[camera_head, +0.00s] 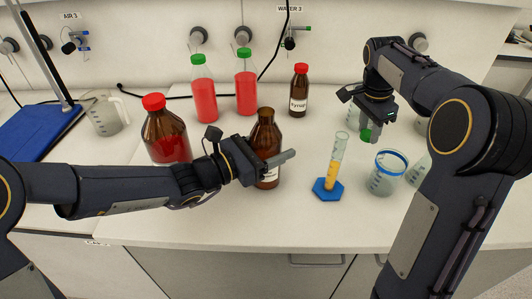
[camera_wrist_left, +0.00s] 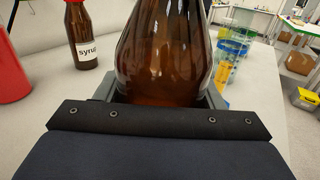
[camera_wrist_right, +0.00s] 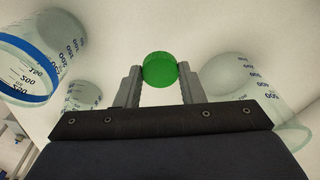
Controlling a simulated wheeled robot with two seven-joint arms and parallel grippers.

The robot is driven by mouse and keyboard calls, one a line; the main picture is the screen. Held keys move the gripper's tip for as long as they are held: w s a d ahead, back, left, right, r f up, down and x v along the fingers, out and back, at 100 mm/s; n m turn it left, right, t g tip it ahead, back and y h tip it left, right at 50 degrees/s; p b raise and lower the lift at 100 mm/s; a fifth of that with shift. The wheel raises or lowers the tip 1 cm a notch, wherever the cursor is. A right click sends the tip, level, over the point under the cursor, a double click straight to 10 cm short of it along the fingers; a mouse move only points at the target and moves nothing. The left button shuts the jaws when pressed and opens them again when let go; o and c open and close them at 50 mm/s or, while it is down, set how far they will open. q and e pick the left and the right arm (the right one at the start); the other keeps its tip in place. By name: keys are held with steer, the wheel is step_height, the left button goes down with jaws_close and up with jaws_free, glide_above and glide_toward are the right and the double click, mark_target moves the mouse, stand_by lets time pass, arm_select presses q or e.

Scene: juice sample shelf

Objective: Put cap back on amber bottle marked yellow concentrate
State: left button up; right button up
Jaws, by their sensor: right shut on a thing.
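An uncapped amber bottle (camera_head: 265,128) stands upright in the middle of the table; its white label is mostly hidden, so I cannot read it. My left gripper (camera_head: 273,160) is at the bottle's lower body, one finger crossing in front of it. In the left wrist view its fingers flank the amber bottle (camera_wrist_left: 163,50); whether they press on the glass is unclear. My right gripper (camera_wrist_right: 159,88) is shut on a green cap (camera_wrist_right: 160,69), held between its fingertips. In the head view the green cap (camera_head: 366,135) is up at the right, away from the bottle.
A graduated cylinder (camera_head: 336,155) with orange liquid on a blue base and a blue-rimmed beaker (camera_head: 384,180) stand to the right. Behind are a syrup bottle (camera_head: 299,90) and two green-capped red bottles (camera_head: 204,100) (camera_head: 246,95). A red-capped amber bottle (camera_head: 166,130) is left.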

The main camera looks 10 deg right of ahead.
mark_target(273, 133)
arm_select(q)
steer(key=shift+r, duration=0.1)
steer(key=c, duration=0.8)
steer(key=shift+r, duration=0.5)
step_height(273, 133, up, 2)
steer(key=shift+r, duration=0.25)
steer(key=s+a+r, duration=0.2)
steer(key=s+r, duration=0.1)
steer(key=s+a+r+p, duration=0.1)
steer(key=s+a+r, duration=0.2)
steer(key=s, duration=0.1)
steer(key=s+a+r, duration=0.3)
steer(key=s, duration=0.1)
steer(key=shift+s+a+r, duration=0.1)
steer(key=shift+a+r, duration=0.1)
steer(key=shift+a, duration=0.05)
steer(key=o, duration=0.7)
steer(key=c, duration=0.9)
